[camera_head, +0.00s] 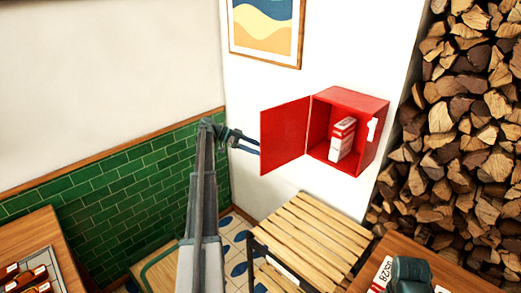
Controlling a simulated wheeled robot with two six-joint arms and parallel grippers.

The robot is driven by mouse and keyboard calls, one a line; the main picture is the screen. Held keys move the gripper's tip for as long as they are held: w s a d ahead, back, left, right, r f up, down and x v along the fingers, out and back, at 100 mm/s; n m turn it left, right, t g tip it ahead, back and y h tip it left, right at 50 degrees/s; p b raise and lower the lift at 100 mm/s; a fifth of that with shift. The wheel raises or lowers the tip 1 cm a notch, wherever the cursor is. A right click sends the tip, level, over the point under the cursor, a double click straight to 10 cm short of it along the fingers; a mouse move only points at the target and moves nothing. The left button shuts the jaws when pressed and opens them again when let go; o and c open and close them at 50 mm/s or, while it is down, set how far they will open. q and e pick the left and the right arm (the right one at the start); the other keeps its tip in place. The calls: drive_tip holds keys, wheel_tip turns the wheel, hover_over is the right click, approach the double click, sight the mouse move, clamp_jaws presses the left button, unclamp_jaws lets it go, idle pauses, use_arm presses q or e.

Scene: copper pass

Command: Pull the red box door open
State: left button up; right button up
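The red box (376,143) is mounted on the white wall right of centre. Its red door (285,136) stands wide open, swung out to the left. Inside the box a white and red carton (342,139) stands upright. My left gripper (258,148) is just left of the door's outer edge, its two dark fingers pointing right with a small gap between them. It looks open and empty; whether a fingertip touches the door edge I cannot tell.
A slatted wooden table (312,238) stands below the box. A wooden table at bottom right holds a dark green object (410,274). Stacked firewood (465,130) fills the right side. A tray with jars (30,275) is at lower left. A framed picture (265,30) hangs above.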

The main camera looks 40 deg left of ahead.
use_arm(q)
drive_tip(key=p+v, duration=0.4)
drive_tip(key=v, duration=0.8)
drive_tip(key=shift+s, duration=0.35)
drive_tip(key=shift+r, duration=0.1)
